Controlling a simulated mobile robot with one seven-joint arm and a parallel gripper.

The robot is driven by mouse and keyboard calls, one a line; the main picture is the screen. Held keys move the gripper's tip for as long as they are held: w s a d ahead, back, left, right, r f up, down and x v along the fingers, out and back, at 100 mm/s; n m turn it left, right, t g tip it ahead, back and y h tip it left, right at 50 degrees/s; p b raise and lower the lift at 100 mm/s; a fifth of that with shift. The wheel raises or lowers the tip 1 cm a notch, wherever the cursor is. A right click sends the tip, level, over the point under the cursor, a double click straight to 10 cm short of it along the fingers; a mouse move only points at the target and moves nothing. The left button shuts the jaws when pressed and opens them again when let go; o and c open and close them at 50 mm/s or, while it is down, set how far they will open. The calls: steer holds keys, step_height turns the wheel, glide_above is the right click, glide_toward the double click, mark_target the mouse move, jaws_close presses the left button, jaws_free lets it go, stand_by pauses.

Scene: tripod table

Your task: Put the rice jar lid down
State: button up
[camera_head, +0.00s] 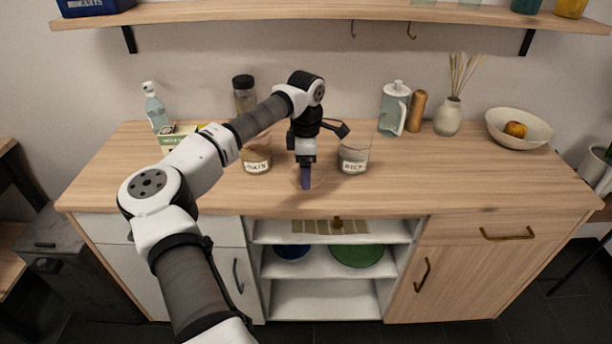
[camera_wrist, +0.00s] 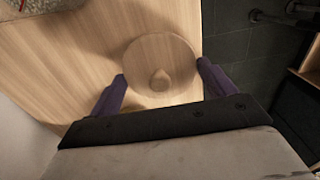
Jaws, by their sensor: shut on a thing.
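The rice jar (camera_head: 354,158) is a clear jar with a white label, standing on the counter just right of my gripper. My gripper (camera_head: 306,184) points down near the counter's front edge, with its purple fingers low over the wood. In the head view the lid is mostly hidden by the fingers and blends with the wood.
The oats jar (camera_head: 257,160) stands left of my gripper. The counter's (camera_head: 450,180) front right is clear.

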steer(key=shift+f, duration=2.05)
steer(key=o, duration=0.9)
steer(key=shift+p, duration=0.3)
step_height(320, 180, up, 12)
steer(key=shift+r+b, duration=0.2)
steer(key=shift+b, duration=0.9)
